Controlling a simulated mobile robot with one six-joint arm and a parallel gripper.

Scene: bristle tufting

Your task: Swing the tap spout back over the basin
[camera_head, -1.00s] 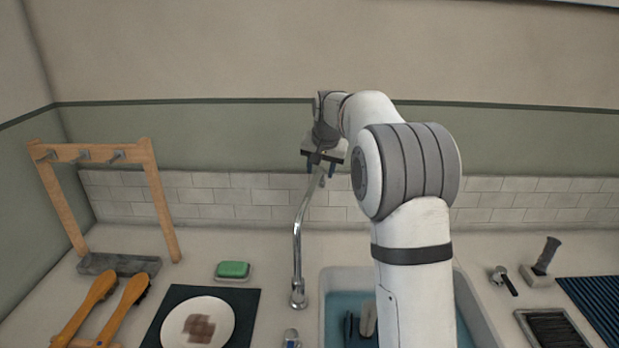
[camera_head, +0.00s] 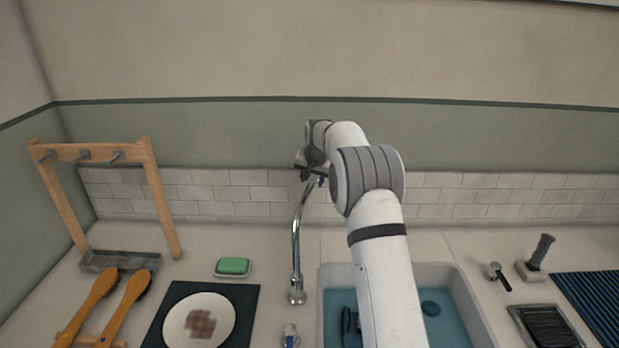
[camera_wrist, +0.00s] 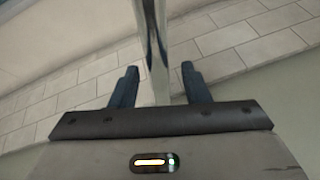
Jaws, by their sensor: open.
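The chrome tap spout (camera_head: 296,235) rises from the counter left of the basin, and its upper part slants up and to the right towards my gripper. The basin (camera_head: 455,285) is a white sink with blue water, partly hidden by my arm. My gripper (camera_head: 314,180) is at the upper end of the spout. In the wrist view the spout (camera_wrist: 154,50) runs between the two dark fingers of my open gripper (camera_wrist: 158,85), with a gap visible on either side. The spout's outlet is hard to make out.
A plate with a brown stain (camera_head: 200,321) lies on a dark mat (camera_head: 243,300) left of the tap. A small tap handle (camera_head: 290,336) is in front. A dark brush (camera_head: 540,255) stands right of the basin.

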